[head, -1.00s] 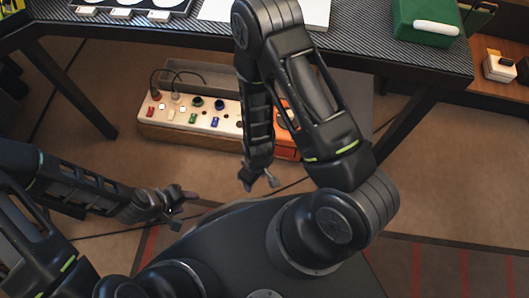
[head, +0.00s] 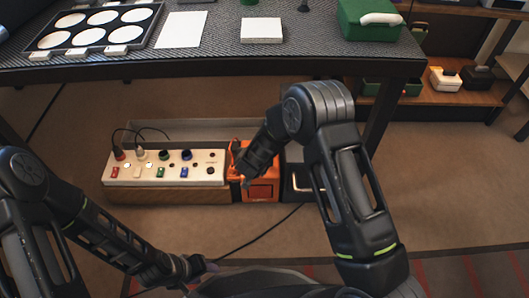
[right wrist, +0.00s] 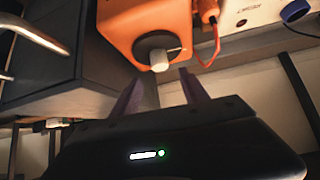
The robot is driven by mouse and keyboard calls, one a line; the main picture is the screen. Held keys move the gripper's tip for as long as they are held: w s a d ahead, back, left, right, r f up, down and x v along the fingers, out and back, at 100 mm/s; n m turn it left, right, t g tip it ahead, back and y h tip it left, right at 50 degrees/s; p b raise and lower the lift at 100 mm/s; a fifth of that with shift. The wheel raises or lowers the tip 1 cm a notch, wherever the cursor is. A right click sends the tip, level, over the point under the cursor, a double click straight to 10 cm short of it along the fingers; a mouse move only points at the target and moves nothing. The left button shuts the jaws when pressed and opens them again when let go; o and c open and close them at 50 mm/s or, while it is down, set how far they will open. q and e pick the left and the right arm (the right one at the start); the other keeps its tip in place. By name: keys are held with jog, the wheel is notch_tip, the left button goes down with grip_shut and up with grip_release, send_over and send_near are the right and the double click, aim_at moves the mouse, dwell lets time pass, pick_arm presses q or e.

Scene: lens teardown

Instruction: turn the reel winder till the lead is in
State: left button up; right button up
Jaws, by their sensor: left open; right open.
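The orange reel winder (head: 263,188) stands on the floor under the bench, beside a white panel. In the right wrist view its orange body (right wrist: 150,18) carries a dark round hub with a pale crank knob (right wrist: 159,61). My right gripper (right wrist: 160,92) is open, its two fingers apart just short of the knob, with nothing between them. In the head view my right gripper (head: 239,181) covers part of the winder's left front. A dark lead (head: 262,233) runs across the floor from near the winder. My left gripper (head: 207,267) is open and empty, low in the picture.
The white panel (head: 140,170) has coloured sockets, switches and plugged cords. A dark box (head: 297,183) stands right of the winder. The bench (head: 290,62) overhangs behind, bearing a lens tray and a green case (head: 368,22). The floor in front is mostly clear.

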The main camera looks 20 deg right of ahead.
jog(key=shift+w+d+f+b, duration=0.15)
jog(key=shift+w+f+b, duration=0.15)
jog(key=shift+f, duration=0.2)
jog(key=b+x, duration=0.2)
jog(key=x, duration=0.4)
jog(key=shift+b, duration=0.4)
jog(key=shift+w+f, duration=0.2)
jog(key=shift+w, duration=0.05)
jog(key=shift+c, duration=0.2)
grip_shut()
jog(key=shift+r, duration=0.1)
